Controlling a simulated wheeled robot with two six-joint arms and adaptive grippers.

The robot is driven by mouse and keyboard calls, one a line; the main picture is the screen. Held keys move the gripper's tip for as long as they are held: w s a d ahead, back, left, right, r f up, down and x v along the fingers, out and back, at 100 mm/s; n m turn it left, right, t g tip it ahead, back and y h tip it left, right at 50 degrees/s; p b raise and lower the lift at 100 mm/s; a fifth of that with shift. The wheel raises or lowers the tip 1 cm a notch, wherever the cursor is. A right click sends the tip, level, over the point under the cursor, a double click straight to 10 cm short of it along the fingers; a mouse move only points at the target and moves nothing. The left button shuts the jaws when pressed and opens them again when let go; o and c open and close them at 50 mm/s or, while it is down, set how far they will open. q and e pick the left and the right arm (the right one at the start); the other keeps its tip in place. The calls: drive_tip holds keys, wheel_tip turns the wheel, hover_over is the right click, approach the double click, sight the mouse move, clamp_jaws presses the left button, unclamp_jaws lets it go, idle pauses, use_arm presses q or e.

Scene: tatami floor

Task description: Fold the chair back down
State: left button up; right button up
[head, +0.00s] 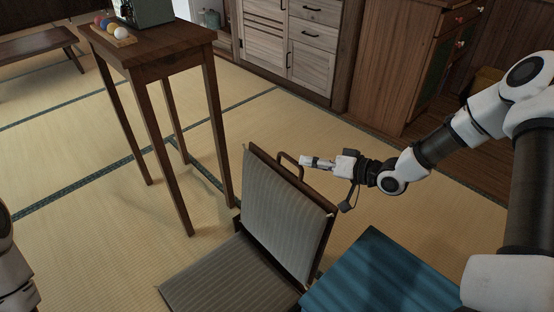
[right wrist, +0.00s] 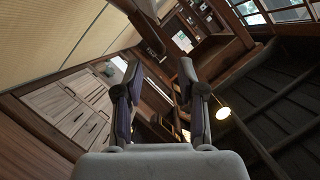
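The chair stands low on the tatami, with a grey-brown striped seat (head: 230,278) and a striped chair back (head: 285,216) in a dark wood frame. The back is raised and leans slightly. A dark loop handle (head: 290,164) is at the top of the back. My right gripper (head: 306,162) is just right of this handle, behind the back. In the right wrist view my right gripper (right wrist: 158,78) is open, with nothing between its fingers. I cannot tell whether it touches the handle. My left gripper is out of view.
A blue-topped surface (head: 374,274) is right of the chair. A tall wooden stand (head: 160,67) with colored balls (head: 113,28) is behind it to the left. Cabinets (head: 420,60) line the back. A low bench (head: 38,45) is far left. Tatami between is clear.

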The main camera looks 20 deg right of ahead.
sight(292, 160)
drive_tip(key=b+x, duration=0.1)
drive_tip(key=x, duration=0.1)
drive_tip(key=b+x, duration=0.1)
drive_tip(key=x, duration=0.1)
drive_tip(key=b+x, duration=0.1)
drive_tip(key=x, duration=0.1)
drive_tip(key=shift+f, duration=0.3)
drive_tip(key=shift+w+a+r, duration=0.1)
drive_tip(key=shift+w+a, duration=0.1)
drive_tip(key=shift+w, duration=0.05)
clamp_jaws()
